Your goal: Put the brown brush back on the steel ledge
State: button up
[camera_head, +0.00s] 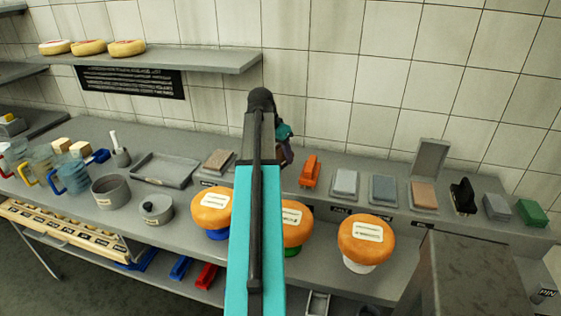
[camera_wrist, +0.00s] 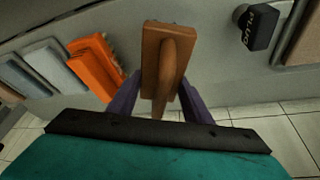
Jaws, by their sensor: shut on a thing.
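The brown brush (camera_wrist: 165,62), a flat wooden block with a raised handle, is between the purple fingers of my gripper (camera_wrist: 161,98) in the wrist view. The fingers are shut on its handle. In the head view my gripper (camera_head: 287,153) is mostly hidden behind my arm, and the brush cannot be made out. The steel ledge (camera_head: 327,186) runs along the tiled wall. It also shows in the wrist view (camera_wrist: 215,62), behind the brush. I cannot tell whether the brush touches it.
An orange item (camera_head: 310,170) stands on the ledge right of my gripper, followed by several trays and blocks. Orange-topped cheese stands (camera_head: 365,240) are in front. A wall shelf (camera_head: 160,59) holds cheese wheels.

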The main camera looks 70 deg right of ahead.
aim_at(281, 160)
jog(key=shift+w+d, duration=0.2)
jog(key=shift+d, duration=0.1)
jog(key=shift+f+p, duration=0.8)
jog(key=shift+f, duration=1)
jog(key=shift+s+f, duration=0.1)
jog(key=shift+f, duration=0.05)
jog(key=o, duration=0.9)
jog(key=shift+o, duration=0.2)
jog(key=shift+a+r, duration=0.1)
jog(key=shift+r, duration=0.15)
jog(key=shift+b+v, duration=1.35)
jog(key=shift+v, duration=4.55)
